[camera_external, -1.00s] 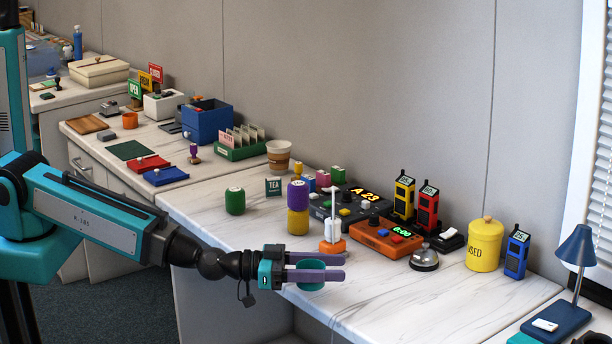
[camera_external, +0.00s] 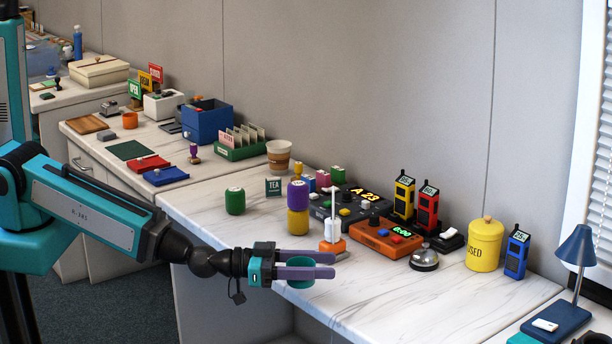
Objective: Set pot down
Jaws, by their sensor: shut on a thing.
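A small round teal pot (camera_external: 300,284) is between the two purple fingers of my gripper (camera_external: 333,264). The fingers are shut on it and hide its middle; its top and its lower edge show. My gripper reaches in from the left near the front edge of the white marbled counter (camera_external: 400,303). I cannot tell whether the pot touches the counter or is held just above it.
An orange stand with a white upright (camera_external: 332,243) is close behind the fingertips. Stacked purple and yellow canisters (camera_external: 298,208), an orange timer (camera_external: 386,236) and a bell (camera_external: 424,258) stand further back. The counter to the right of my gripper is clear.

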